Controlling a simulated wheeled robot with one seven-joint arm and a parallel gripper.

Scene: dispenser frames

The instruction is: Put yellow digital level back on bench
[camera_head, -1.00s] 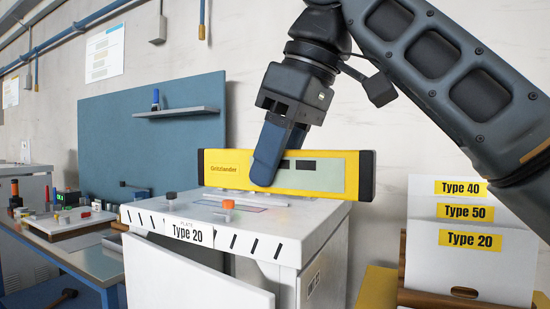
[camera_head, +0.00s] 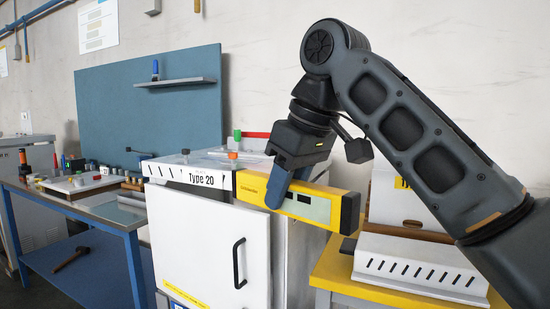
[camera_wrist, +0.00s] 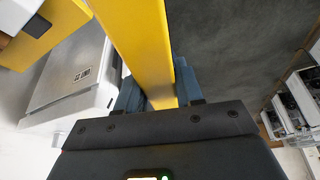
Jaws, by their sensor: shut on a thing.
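The yellow digital level (camera_head: 312,207) is a long yellow bar with black end caps and a pale display panel. My gripper (camera_head: 277,188) is shut on it near its middle. The level is held in front of the right side of the white Type 20 cabinet (camera_head: 205,235), tilted down to the right in the head view. In the wrist view the level (camera_wrist: 137,45) runs up from between my blue fingers. The bench (camera_head: 112,222) with a blue frame stands at the left, its grey top partly covered with small items.
A white slotted cover (camera_head: 420,268) sits on a yellow-topped table (camera_head: 333,272) at the right. Small knobs and a red bar (camera_head: 256,135) are on the cabinet top. A blue panel (camera_head: 150,110) with a shelf stands behind. The bench's near right corner looks clear.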

